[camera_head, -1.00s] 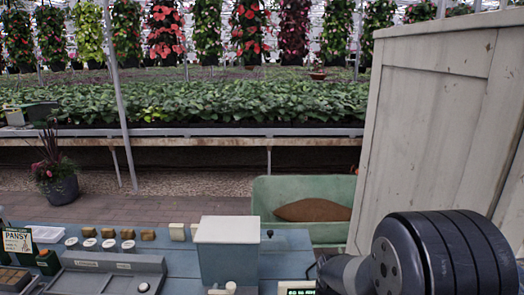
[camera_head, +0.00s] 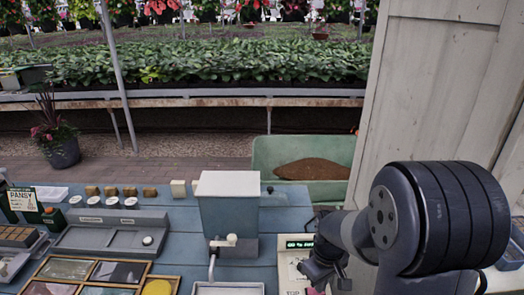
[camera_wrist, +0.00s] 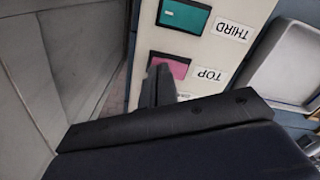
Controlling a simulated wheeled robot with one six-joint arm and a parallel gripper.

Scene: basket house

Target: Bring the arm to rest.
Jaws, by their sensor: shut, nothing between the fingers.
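My arm (camera_head: 430,220) stands at the right of the head view, bent, with its dark wrist hanging over the right end of the blue table (camera_head: 262,250). My gripper (camera_head: 322,278) is low there, in front of a white panel with a green-lit display (camera_head: 300,242). In the wrist view my gripper (camera_wrist: 160,75) shows as dark fingers, closed together and empty. The fingertips overlap the pink button (camera_wrist: 172,65) marked TOP in that picture; I cannot tell whether they touch it. A teal button (camera_wrist: 184,18) marked THIRD lies beyond.
A tall pale wooden panel (camera_head: 430,90) stands right behind my arm. A white-lidded box with a tap (camera_head: 228,215), a grey tray (camera_head: 105,240) and a wooden-framed case (camera_head: 90,285) occupy the table. A green bin of soil (camera_head: 300,150) stands behind.

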